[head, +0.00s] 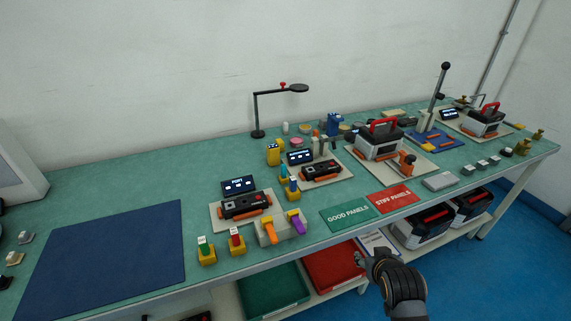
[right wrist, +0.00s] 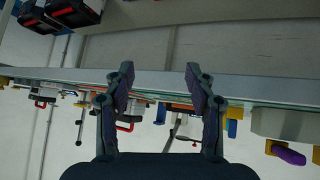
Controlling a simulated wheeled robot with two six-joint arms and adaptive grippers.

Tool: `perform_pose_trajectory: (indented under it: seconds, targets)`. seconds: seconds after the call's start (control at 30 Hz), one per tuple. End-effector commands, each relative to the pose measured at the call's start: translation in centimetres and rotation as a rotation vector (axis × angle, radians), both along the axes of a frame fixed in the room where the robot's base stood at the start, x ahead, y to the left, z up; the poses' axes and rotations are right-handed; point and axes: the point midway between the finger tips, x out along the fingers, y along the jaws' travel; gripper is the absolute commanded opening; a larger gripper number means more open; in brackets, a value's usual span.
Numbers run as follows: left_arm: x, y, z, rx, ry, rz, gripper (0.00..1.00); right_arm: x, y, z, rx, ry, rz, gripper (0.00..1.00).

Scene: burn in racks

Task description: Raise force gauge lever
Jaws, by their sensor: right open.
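A tall lever (head: 437,92) with a black ball knob stands nearly upright, tilted slightly right, on a blue base plate (head: 430,139) at the back right of the bench. It looks like the force gauge lever, but I cannot read a label on it. My right gripper (head: 366,258) is low in front of the bench's front edge, well apart from the lever. In the right wrist view my right gripper (right wrist: 160,80) is open, with nothing between its fingers. My left gripper is not in view.
The green bench (head: 110,173) carries grey-and-black units with red handles (head: 379,130), a lamp stand (head: 257,112) and a blue mat (head: 110,255). Signs reading GOOD PANELS (head: 348,215) and STIFF PANELS (head: 391,199) lie near the front edge. Red (head: 333,268) and green trays (head: 272,290) sit below.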

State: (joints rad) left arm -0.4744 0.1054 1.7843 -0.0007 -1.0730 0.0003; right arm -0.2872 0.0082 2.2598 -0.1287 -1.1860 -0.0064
Motion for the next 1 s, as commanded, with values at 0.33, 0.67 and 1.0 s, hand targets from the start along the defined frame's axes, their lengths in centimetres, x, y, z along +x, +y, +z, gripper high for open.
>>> perform_pose_trajectory:
  seconds: [0.33,0.67,1.0]
  targets:
    - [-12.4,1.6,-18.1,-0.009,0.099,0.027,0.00,14.6,1.9,12.3,-0.044,-0.526,-0.002,0.56]
    - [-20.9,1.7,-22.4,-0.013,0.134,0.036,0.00,19.2,3.8,19.8,-0.077,-0.770,0.020,0.56]
    - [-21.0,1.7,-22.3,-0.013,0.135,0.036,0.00,22.6,3.3,20.0,-0.081,-0.773,0.021,0.56]
